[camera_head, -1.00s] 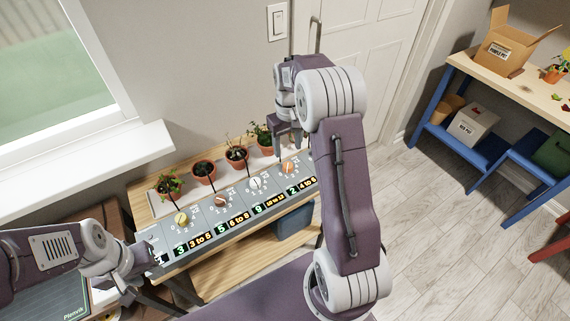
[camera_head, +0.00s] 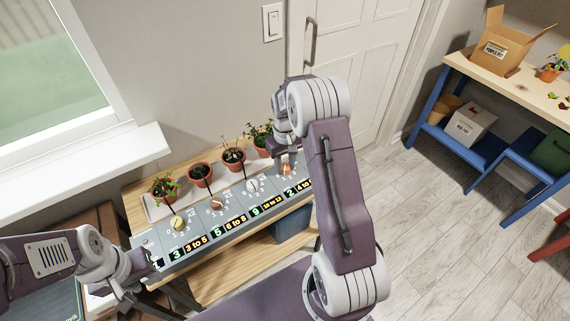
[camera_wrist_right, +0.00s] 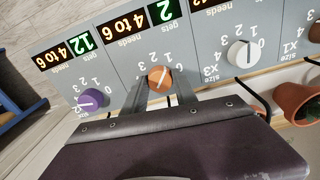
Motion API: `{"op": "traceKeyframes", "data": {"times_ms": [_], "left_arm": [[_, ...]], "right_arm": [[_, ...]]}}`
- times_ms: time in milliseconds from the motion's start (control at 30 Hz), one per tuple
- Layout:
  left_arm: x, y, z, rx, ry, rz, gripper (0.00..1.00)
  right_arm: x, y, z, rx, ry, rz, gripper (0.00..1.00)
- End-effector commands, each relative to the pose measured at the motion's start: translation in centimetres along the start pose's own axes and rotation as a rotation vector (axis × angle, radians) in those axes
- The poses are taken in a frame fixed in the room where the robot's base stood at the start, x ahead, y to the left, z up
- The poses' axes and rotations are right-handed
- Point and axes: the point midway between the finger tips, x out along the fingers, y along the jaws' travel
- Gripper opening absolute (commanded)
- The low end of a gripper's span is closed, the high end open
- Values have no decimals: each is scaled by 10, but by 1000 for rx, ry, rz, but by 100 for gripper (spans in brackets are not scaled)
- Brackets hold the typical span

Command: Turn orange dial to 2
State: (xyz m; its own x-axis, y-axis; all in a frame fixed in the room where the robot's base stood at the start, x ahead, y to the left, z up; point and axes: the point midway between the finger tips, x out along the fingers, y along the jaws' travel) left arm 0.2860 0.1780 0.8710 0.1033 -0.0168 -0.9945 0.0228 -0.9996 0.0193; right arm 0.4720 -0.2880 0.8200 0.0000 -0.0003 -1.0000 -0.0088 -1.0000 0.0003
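The orange dial (camera_head: 286,169) is on the grey panel (camera_head: 236,229), partly hidden by my right gripper in the head view. In the right wrist view the orange dial (camera_wrist_right: 159,78) has a white pointer line and printed numbers around it. Its displays (camera_wrist_right: 163,11) read "2" gets and "4 to 6" needs. My right gripper (camera_wrist_right: 160,88) is open, with one finger on each side of the orange dial; a narrow gap seems to show at each side. My left gripper (camera_head: 152,263) is by the panel's left end; its fingers are too small to read.
A white dial (camera_wrist_right: 240,54) and a purple dial (camera_wrist_right: 93,100) flank the orange one. Brown (camera_head: 217,204) and yellow (camera_head: 178,223) dials are further left. Several potted plants (camera_head: 200,175) stand on a tray behind the panel. A shelf with boxes (camera_head: 470,125) is at right.

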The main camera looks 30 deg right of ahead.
Motion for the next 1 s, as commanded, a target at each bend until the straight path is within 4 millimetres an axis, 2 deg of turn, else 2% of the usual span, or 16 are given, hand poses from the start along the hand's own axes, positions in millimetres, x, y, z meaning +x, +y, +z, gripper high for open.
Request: {"op": "traceKeyframes", "data": {"times_ms": [367,1000], "left_arm": [[-10,0,-1,0,0,0,36],[-40,1,-4,0,0,0,36]], "right_arm": [[-3,0,0,-93,-1,-1,0],[-2,0,-1,-562,1,0,0]]}}
